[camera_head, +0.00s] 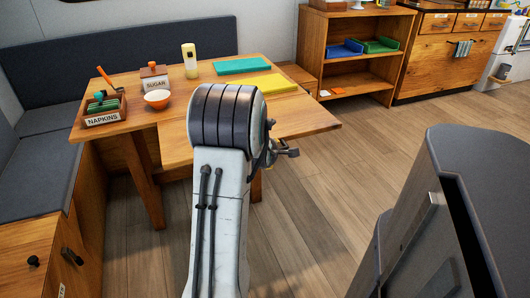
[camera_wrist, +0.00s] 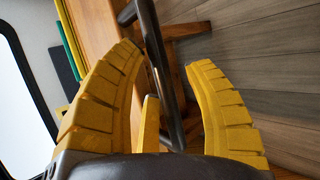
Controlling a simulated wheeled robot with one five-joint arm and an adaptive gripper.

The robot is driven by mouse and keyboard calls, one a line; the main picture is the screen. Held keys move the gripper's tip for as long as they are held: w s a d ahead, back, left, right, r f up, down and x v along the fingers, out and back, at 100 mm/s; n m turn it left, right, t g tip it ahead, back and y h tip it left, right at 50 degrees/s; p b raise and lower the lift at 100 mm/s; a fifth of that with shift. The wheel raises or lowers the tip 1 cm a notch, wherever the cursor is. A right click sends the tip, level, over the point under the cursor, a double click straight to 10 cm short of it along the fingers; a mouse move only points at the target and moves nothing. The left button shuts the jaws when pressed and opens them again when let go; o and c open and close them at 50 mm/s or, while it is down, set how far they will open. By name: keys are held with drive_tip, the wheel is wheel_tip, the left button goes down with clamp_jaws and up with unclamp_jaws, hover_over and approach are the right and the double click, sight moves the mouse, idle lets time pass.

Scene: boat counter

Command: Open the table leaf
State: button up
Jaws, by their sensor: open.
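The wooden table (camera_head: 130,82) stands at the left in the head view. Its front leaf (camera_head: 300,117) looks roughly flat and juts toward me; my arm covers part of it. In the wrist view my gripper (camera_wrist: 165,55) is open, with one yellow finger on each side of a dark metal bar (camera_wrist: 152,40). The bar looks like a handle beside a wooden edge (camera_wrist: 98,22); I cannot tell whether any finger touches it.
A bench (camera_head: 40,160) is left. Open floor (camera_head: 330,205) lies right; shelves (camera_head: 350,45) stand behind.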

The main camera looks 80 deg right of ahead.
drive_tip(key=v, duration=1.1)
drive_tip(key=shift+a, duration=0.15)
drive_tip(key=shift+r, duration=0.2)
idle(0.4)
